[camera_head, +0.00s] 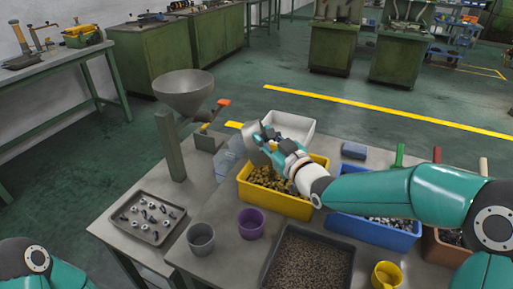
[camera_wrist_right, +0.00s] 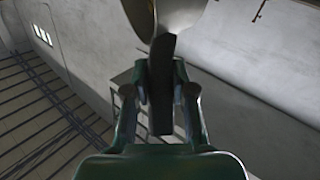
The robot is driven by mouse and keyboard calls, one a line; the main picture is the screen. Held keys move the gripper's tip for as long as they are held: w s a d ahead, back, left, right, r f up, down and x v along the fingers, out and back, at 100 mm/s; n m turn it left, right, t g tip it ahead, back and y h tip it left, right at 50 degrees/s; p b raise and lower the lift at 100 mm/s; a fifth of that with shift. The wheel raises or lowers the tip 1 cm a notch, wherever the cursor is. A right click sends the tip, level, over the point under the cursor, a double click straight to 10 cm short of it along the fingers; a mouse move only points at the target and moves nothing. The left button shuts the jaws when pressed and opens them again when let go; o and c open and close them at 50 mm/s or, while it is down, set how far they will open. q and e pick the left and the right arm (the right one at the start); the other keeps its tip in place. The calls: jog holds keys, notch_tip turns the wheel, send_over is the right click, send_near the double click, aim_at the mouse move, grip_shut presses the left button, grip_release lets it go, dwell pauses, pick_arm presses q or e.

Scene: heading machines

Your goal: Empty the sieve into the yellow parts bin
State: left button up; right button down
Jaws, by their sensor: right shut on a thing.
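The yellow parts bin (camera_head: 268,202) stands on the table in the middle of the head view, with brass-coloured parts in it. My right gripper (camera_head: 272,143) is above the bin's far left part, its arm coming in from the right. It is shut on the dark handle of the sieve (camera_head: 252,138). The sieve's grey metal bowl looks tilted in the head view; its contents are hidden. In the right wrist view the handle (camera_wrist_right: 161,85) is between the fingers and the bowl (camera_wrist_right: 180,16) is at the top edge. My left gripper is out of view.
A blue bin (camera_head: 372,232) is right of the yellow bin, with a white bin (camera_head: 300,128) behind. A grey hopper (camera_head: 183,92) stands to the left. A purple cup (camera_head: 251,224), a grey cup (camera_head: 201,240) and a tray of pellets (camera_head: 264,268) are in front.

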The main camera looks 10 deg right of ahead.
jog(key=d+m+b, duration=0.1)
jog(key=d+m+t+b, duration=0.1)
jog(key=b, duration=0.1)
jog(key=d+f+m+b, duration=0.1)
jog(key=d+b, duration=0.1)
jog(key=shift+s+y, duration=0.2)
jog(key=shift+y, duration=0.1)
jog(key=shift+r, duration=0.15)
dwell(0.6)
